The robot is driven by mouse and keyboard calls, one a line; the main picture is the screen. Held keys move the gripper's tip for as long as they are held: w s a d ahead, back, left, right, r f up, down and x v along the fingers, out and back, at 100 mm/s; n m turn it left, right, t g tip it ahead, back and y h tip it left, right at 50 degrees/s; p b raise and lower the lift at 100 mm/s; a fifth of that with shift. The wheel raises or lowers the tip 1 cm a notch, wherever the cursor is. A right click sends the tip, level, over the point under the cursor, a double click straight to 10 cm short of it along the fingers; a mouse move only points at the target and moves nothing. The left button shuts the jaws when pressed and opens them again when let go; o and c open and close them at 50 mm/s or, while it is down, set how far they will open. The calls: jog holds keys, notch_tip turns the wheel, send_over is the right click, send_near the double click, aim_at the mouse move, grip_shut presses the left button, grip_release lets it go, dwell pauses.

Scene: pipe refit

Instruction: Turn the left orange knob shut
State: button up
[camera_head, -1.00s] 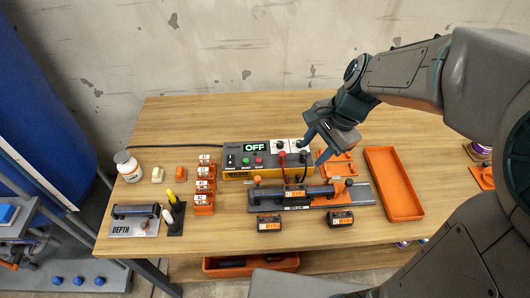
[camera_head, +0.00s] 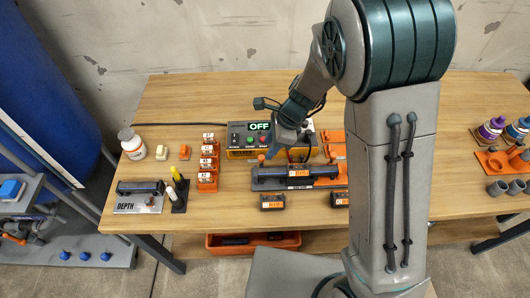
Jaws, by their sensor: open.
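The left orange knob (camera_head: 261,158) stands at the left end of the dark pipe fixture (camera_head: 268,184), which lies in front of the control box. My gripper (camera_head: 283,152) is open and pointing down over the fixture's left part, between the box and the pipe. The dark pipe (camera_head: 285,172) lies along the fixture. The right knob is hard to make out beside my arm.
The control box (camera_head: 240,140) reads OFF. Orange numbered blocks (camera_head: 208,180) stand left of the fixture. Dark labelled blocks (camera_head: 272,202) lie in front. A depth gauge (camera_head: 139,202) and white bottle (camera_head: 131,143) are at the left. My arm hides the table's right middle.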

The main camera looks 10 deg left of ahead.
aim_at(262, 157)
jog(key=shift+x, duration=2.35)
grip_shut()
